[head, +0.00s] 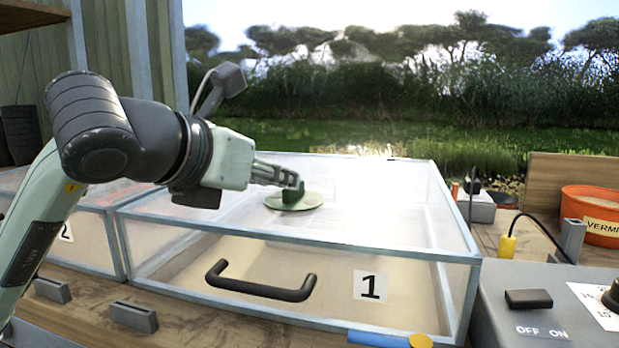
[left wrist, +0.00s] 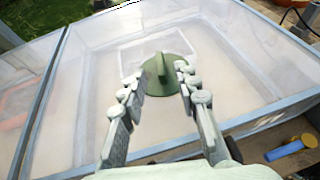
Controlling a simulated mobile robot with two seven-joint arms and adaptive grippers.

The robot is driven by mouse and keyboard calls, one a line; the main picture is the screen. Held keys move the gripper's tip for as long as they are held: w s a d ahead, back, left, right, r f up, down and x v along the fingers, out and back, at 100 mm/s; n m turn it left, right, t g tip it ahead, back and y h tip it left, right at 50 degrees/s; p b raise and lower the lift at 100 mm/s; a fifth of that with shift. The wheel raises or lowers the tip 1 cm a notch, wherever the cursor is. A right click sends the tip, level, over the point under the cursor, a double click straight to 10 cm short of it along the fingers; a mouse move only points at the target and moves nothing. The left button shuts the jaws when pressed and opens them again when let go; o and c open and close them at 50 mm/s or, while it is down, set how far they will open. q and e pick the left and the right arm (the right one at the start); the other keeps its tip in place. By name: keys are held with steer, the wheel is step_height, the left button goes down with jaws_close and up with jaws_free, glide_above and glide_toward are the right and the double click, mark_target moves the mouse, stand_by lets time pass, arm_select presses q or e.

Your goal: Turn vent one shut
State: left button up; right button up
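Vent one is a round green disc (head: 294,201) with an upright grip bar, set on the clear lid of the box labelled 1 (head: 371,286). In the left wrist view the disc (left wrist: 155,131) lies below my left gripper, and its grip bar (left wrist: 161,72) stands between the two fingers. My left gripper (head: 297,187) is over the disc in the head view. In the left wrist view its fingers (left wrist: 160,88) are apart, with gaps on both sides of the bar. My right gripper is in neither view.
Box one has a black handle (head: 262,289) on its front. A box labelled 2 (head: 66,232) stands to the left. A blue tool with a yellow end (head: 390,340) lies in front. At right are a grey control box (head: 545,325) and an orange bucket (head: 597,240).

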mark_target(294, 192)
arm_select(q)
steer(key=shift+w+d+f, duration=0.1)
steer(key=shift+w+d, duration=0.05)
steer(key=shift+w, duration=0.1)
steer(key=shift+w+d+f, duration=0.1)
steer(key=shift+w+d, duration=0.05)
steer(key=shift+w, duration=0.2)
steer(key=p+x, duration=0.1)
steer(key=x, duration=0.4)
steer(key=shift+w+d+f, duration=0.15)
steer(key=shift+w, duration=0.05)
steer(key=shift+w+d+f, duration=0.1)
steer(key=shift+w, duration=0.15)
steer(key=c, duration=0.7)
jaws_close()
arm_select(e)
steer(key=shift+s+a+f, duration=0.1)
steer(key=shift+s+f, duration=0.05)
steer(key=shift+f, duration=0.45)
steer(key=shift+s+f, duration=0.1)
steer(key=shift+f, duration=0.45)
